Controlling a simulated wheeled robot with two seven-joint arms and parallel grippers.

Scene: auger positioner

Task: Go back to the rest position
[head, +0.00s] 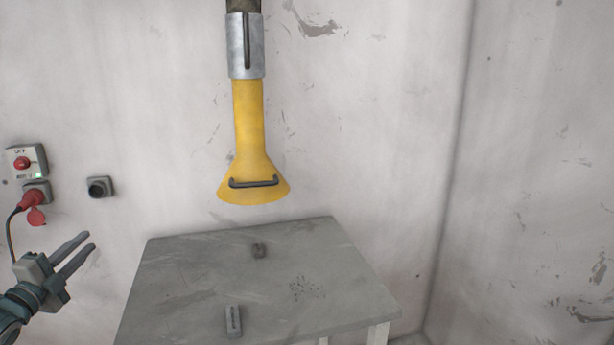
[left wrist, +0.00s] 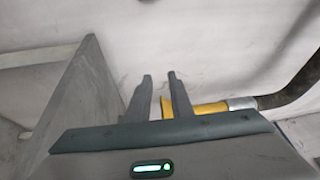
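My left gripper (head: 86,245) is at the lower left of the head view, left of the grey table and below the wall sockets. Its two fingers are apart with nothing between them. In the left wrist view the fingers (left wrist: 159,78) also stand apart and empty, with the yellow funnel-shaped nozzle behind them.
A red plug (head: 33,198) sits in a wall socket below a switch box (head: 25,160). An empty socket (head: 99,187) is beside it.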

